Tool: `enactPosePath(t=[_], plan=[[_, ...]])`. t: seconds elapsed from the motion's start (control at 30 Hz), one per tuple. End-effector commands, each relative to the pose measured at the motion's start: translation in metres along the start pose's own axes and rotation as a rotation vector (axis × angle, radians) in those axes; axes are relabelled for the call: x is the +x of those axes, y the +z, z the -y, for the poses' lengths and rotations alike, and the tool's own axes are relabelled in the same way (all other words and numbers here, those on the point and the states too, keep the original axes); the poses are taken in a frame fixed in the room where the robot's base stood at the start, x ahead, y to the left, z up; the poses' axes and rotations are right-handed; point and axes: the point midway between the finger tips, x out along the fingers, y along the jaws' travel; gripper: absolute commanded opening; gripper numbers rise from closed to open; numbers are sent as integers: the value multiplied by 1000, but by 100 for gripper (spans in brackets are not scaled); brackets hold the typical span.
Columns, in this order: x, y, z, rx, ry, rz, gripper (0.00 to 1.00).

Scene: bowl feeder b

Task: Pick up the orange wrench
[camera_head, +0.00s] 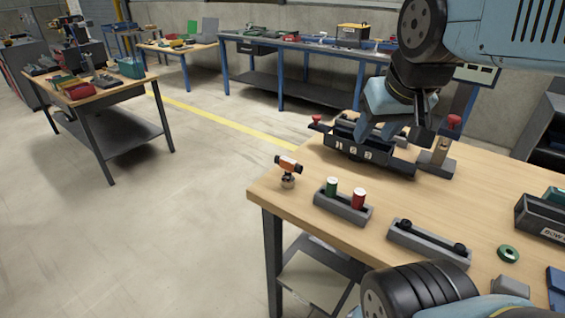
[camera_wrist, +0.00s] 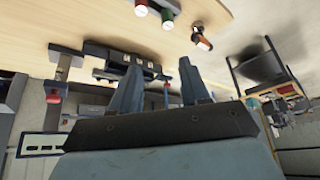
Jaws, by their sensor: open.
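No shape that I can clearly make out as a wrench shows. The one orange thing on the near table is a short orange piece (camera_head: 288,164) with dark ends, raised on a small stand near the table's left corner. It also shows in the wrist view (camera_wrist: 201,38), upper right. My gripper (camera_head: 377,132) is over the dark numbered box at the table's back, to the right of the orange piece and apart from it. In the wrist view the two blue fingers (camera_wrist: 157,78) are spread with nothing between them.
The dark numbered box (camera_head: 352,151) is close under my fingers, with red-knobbed posts beside it. A grey holder (camera_head: 343,208) with green and red cylinders stands right of the orange piece. A grey tray (camera_head: 428,243) lies nearer. Bare wood (camera_head: 310,150) lies between.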

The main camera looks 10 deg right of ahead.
Motion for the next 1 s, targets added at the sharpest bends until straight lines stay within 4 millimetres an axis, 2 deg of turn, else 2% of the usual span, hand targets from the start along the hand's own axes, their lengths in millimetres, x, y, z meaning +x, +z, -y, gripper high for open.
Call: enactPosePath(t=[0.17,0.27,0.47,0.7,1.0], plan=[[4,-10,3,-31,-10,22,53],[11,-23,2,-78,-24,55,53],[37,-59,19,-222,-63,147,53],[79,-99,47,-399,-109,253,53],[144,-133,90,-621,-161,383,53]])
